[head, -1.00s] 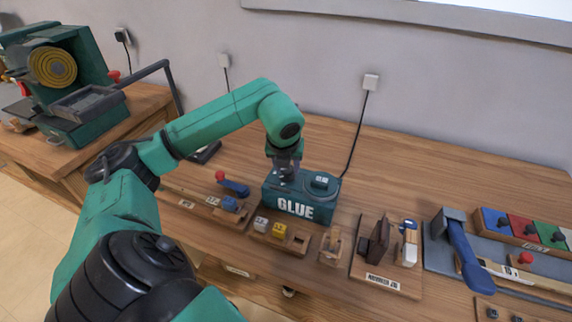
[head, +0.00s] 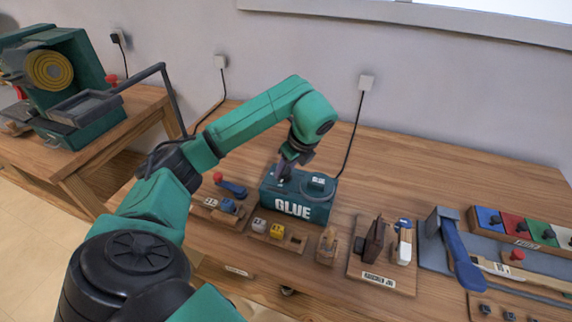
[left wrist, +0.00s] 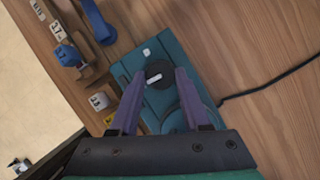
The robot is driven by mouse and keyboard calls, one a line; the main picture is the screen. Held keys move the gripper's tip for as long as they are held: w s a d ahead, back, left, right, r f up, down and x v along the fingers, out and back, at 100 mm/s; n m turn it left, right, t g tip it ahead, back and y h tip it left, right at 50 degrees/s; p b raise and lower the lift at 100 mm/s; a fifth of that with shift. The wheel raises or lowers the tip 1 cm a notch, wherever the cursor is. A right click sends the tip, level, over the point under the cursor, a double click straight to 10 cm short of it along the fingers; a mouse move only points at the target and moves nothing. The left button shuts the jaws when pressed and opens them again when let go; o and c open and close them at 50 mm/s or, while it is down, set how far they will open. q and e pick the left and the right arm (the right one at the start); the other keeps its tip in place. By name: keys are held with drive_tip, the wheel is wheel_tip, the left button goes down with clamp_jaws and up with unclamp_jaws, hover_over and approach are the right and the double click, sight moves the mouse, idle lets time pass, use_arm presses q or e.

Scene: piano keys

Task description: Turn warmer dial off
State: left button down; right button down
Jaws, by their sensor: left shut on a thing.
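The glue warmer is a teal box (head: 292,209) with GLUE in white letters on its front, standing on the wooden bench. Its dial (left wrist: 157,69), a round black knob with a pale bar mark, is on the top face, beside a small white mark (left wrist: 147,51). My left gripper (head: 283,178) points down at the left part of the box's top. In the left wrist view its two purple fingers lie on either side of the dial, shut on it. In the head view the gripper hides the dial. My right gripper is in no view.
Small wooden stands with numbered blocks (head: 277,231) line the bench before the box. A black cord rises behind it to a wall outlet (head: 367,82). A wooden jig (head: 375,242) and blue-handled tool (head: 460,255) are to the right.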

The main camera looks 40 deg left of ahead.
use_arm(q)
drive_tip(key=shift+n, duration=0.6)
drive_tip(key=shift+c, duration=1.9)
unclamp_jaws()
drive_tip(key=p+v, duration=0.8)
drive_tip(key=v, duration=0.6)
drive_tip(key=shift+w+r, duration=0.3)
